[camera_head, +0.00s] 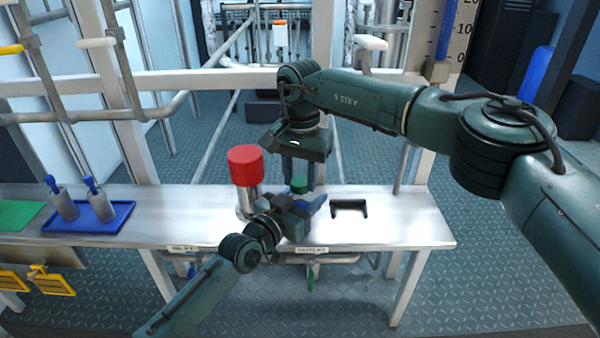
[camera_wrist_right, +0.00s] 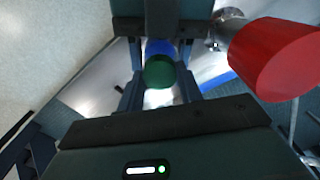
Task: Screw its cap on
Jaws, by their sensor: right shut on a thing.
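My right gripper (camera_head: 301,184) points down over the bench, shut on a small green cap (camera_head: 299,186). The cap also shows in the right wrist view (camera_wrist_right: 159,72) between the two fingers of my right gripper (camera_wrist_right: 160,92). My left gripper (camera_head: 306,208) comes in from the lower left, just below the cap. Its fingers and whatever they may hold are largely hidden, so its grip cannot be told. A blue part (camera_wrist_right: 160,46) shows beyond the cap in the wrist view. Whether the cap touches anything below it is unclear.
A red-topped metal cylinder (camera_head: 245,166) stands close to the left of the grippers. A black bracket (camera_head: 349,209) is to the right. A blue tray (camera_head: 118,222) with two blue-topped vessels lies at the left. The bench's right end (camera_head: 420,230) is clear.

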